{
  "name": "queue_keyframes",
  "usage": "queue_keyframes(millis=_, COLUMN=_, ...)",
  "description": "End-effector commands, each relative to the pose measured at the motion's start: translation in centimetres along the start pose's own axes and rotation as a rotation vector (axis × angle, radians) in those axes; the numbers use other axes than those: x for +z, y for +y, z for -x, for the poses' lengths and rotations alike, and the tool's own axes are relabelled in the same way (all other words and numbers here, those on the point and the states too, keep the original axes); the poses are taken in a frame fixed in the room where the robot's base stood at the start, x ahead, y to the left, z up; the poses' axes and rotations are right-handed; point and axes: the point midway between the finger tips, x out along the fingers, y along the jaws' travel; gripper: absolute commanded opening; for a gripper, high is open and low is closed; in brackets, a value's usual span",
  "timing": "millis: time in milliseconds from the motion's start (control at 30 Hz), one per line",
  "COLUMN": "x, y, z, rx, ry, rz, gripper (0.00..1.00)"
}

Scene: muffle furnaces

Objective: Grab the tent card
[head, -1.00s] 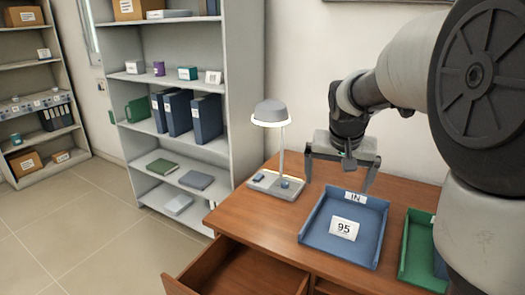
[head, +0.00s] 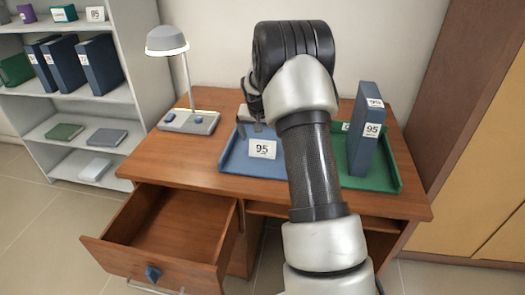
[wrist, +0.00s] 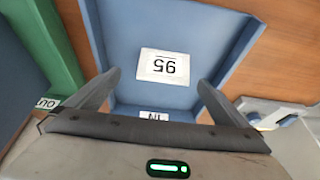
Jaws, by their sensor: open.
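A white tent card marked 95 (head: 262,149) is in the blue tray (head: 233,163) on the desk. The wrist view shows the card (wrist: 163,66) upside down, inside the blue tray (wrist: 120,30) labelled IN. My gripper (wrist: 158,78) is open above the tray, with one finger on each side of the card in that view. The fingers look apart from the card, and nothing is between them. In the head view my arm hides most of the gripper and the tray's right part.
A green tray (head: 385,182) holds an upright blue binder (head: 366,135) labelled 95, right of my arm. A lamp (head: 188,120) stands at the desk's left. An open drawer (head: 170,228) juts out in front. Another small white card (head: 95,14) is on the shelf.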

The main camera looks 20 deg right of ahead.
Motion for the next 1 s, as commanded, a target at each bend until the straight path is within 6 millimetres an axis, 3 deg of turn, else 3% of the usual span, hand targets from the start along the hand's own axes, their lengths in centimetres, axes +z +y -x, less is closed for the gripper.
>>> queue_keyframes(millis=267, x=0.0, y=-0.1, z=-2.3, rx=-0.001, ry=0.001, rz=0.000, gripper=1.00)
queue_keyframes(millis=600, x=-0.2, y=-0.8, z=-6.7, rx=0.000, ry=0.000, rz=-0.001, gripper=1.00)
queue_keyframes(millis=867, x=-0.2, y=-0.8, z=-7.0, rx=-0.001, ry=0.001, rz=0.000, gripper=1.00)
queue_keyframes(millis=1000, x=-0.2, y=-0.8, z=-7.0, rx=-0.001, ry=0.001, rz=0.000, gripper=0.80)
